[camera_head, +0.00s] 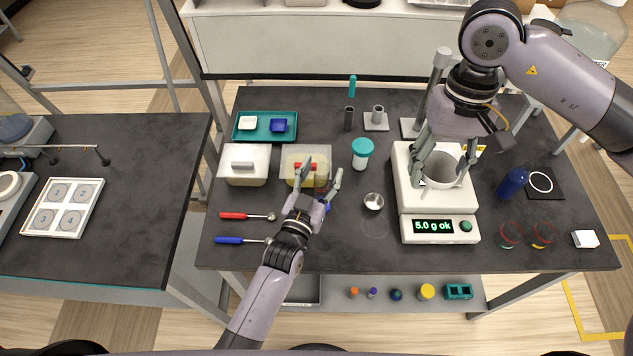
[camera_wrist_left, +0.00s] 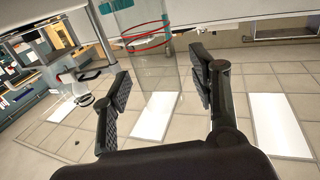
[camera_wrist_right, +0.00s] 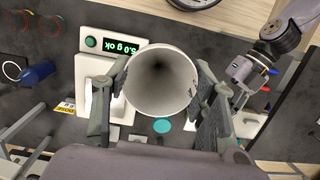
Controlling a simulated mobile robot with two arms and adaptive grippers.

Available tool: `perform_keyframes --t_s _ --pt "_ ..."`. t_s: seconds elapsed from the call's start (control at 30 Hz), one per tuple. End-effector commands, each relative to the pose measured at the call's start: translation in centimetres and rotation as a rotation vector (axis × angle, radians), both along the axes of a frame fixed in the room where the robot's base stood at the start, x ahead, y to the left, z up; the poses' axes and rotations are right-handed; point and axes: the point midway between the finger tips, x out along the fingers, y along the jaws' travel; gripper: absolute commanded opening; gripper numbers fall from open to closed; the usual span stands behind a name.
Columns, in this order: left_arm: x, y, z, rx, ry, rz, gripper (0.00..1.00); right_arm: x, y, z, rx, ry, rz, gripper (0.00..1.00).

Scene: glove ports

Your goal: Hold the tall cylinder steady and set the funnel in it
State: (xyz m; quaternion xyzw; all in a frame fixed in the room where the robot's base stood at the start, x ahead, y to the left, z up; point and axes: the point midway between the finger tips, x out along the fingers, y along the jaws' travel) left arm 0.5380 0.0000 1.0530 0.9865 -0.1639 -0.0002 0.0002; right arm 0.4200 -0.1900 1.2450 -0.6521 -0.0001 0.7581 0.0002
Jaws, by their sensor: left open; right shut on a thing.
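The tall cylinder (camera_wrist_left: 150,75) is clear with red rings, and in the left wrist view it stands between the fingers of my open left gripper (camera_wrist_left: 160,95). I cannot tell if either finger touches it. In the head view the left gripper (camera_head: 322,178) is at the left-middle of the dark table, and the clear cylinder is hard to make out. My right gripper (camera_head: 443,168) is shut on a pale, wide-mouthed round piece, which looks like the funnel (camera_wrist_right: 162,82). It is over the white scale (camera_head: 408,212); whether it touches the scale is unclear.
The table's front middle is mostly clear.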

Motion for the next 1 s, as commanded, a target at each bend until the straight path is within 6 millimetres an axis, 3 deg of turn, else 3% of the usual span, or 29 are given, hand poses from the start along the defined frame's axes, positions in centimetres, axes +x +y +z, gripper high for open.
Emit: perform_keyframes --t_s 0.3,1.0 --pt "0.19 -0.06 0.02 0.0 0.0 0.0 0.54 0.0 0.0 0.0 0.0 0.0 0.0 0.39" --pt "0.16 -0.05 0.0 0.001 0.0 0.0 0.07 0.0 0.0 0.0 0.0 0.0 0.0 0.39"
